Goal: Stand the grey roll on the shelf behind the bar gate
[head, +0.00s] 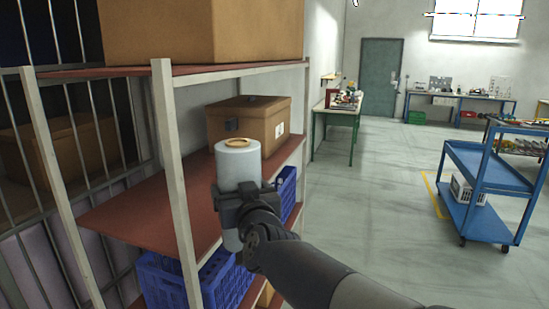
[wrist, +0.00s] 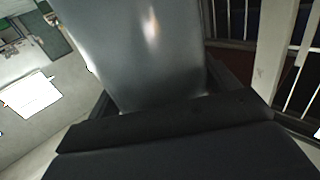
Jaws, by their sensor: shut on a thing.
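The grey roll (head: 238,165) is upright, with a tan ring at its top end. In the wrist view the roll (wrist: 140,50) fills the upper middle, between the jaws (wrist: 160,105). The reddish-brown shelf (head: 135,212) lies left of the roll, at mid height. The bar gate (head: 92,110) has grey vertical bars and stands on the left side. Bars also show at the upper right of the wrist view (wrist: 246,20).
A brown case (head: 250,118) stands on the shelf behind the roll. Blue crates (head: 170,285) are below. A pale front post (head: 175,170) stands left of the roll. A blue cart (head: 490,175) is right.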

